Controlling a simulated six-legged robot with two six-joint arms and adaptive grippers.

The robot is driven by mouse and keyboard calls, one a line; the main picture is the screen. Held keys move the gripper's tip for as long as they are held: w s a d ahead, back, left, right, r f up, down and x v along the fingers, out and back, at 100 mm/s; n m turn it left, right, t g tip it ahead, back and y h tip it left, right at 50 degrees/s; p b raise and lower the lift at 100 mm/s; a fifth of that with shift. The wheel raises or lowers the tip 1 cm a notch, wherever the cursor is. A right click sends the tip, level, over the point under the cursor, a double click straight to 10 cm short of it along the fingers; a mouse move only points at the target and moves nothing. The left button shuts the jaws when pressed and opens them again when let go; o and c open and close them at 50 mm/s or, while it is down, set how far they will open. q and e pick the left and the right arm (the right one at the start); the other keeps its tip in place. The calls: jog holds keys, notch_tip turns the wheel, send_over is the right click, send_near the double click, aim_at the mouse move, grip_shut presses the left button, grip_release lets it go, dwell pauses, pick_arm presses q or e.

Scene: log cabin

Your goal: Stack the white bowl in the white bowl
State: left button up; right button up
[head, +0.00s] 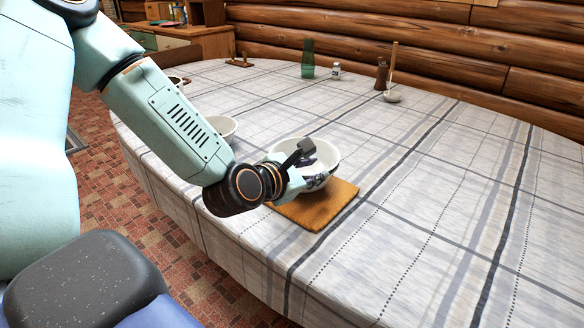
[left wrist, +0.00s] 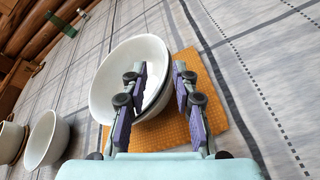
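A white bowl (head: 325,155) sits on an orange mat (head: 335,203) near the table's front edge. In the left wrist view, one white bowl (left wrist: 122,62) appears to lie inside a second white bowl (left wrist: 172,88), whose rim shows on the right; the upper one looks slightly tilted. My left gripper (head: 302,165) is at the near side of these bowls. In the left wrist view its fingers (left wrist: 160,95) are apart, one over the bowl's inside and one outside the rim. Whether either finger touches is unclear. My right gripper is not in view.
Another white bowl (head: 222,128) stands to the left, partly behind my arm. A green vase (head: 308,58), small jar (head: 336,70), brown bottle (head: 381,74) and small white dish with a wooden stick (head: 392,96) stand farther back. The table's right side is clear.

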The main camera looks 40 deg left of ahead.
pick_arm(q)
jog(key=p+v, duration=0.7)
jog(key=shift+s+r, duration=0.15)
jog(key=shift+s, duration=0.1)
jog(key=shift+d, duration=0.1)
dwell(0.8)
